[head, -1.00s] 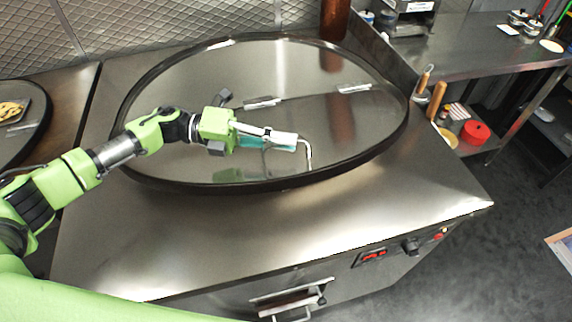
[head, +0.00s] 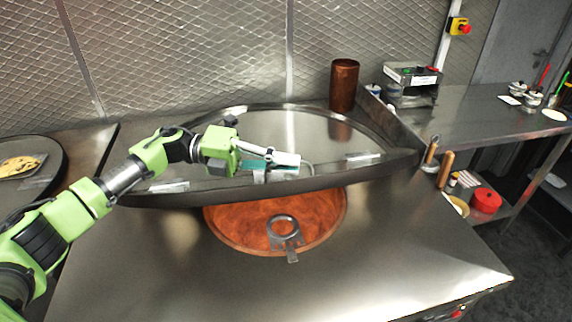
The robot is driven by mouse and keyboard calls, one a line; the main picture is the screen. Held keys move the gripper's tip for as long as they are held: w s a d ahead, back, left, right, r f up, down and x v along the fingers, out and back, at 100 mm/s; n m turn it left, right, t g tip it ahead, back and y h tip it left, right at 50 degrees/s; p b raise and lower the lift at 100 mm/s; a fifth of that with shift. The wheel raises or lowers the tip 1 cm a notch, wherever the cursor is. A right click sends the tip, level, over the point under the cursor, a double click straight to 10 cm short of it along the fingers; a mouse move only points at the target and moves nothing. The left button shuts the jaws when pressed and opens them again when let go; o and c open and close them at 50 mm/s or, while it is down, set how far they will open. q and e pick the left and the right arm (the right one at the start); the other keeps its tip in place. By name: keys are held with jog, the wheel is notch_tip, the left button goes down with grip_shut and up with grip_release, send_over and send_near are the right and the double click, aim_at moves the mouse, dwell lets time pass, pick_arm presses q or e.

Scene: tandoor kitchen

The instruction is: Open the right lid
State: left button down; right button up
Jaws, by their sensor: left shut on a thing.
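The lid (head: 285,122) is a large round steel disc with a dark rim. Its front part is tilted up off the counter, and its back part lies flat. Under the raised front edge an orange clay oven opening (head: 235,222) shows, partly covered by the lid. My left gripper (head: 285,160) is at the lid's front part, shut on the bent metal handle (head: 309,167). The fingers hide part of the handle. My right gripper is not in view.
A metal ring fitting (head: 284,228) sits in the opening. The steel counter (head: 390,245) in front is clear. A copper cup (head: 344,85) stands behind the lid. A side table (head: 465,122) with containers is at the right, and a dark round plate with food at the left.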

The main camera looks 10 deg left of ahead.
pick_arm(q)
jog(key=c, duration=2.2)
grip_release()
jog(key=shift+r, duration=0.1)
jog(key=shift+o, duration=0.2)
jog(key=shift+a, duration=0.1)
jog(key=a, duration=0.8)
jog(key=a+r, duration=0.1)
jog(key=a, duration=0.3)
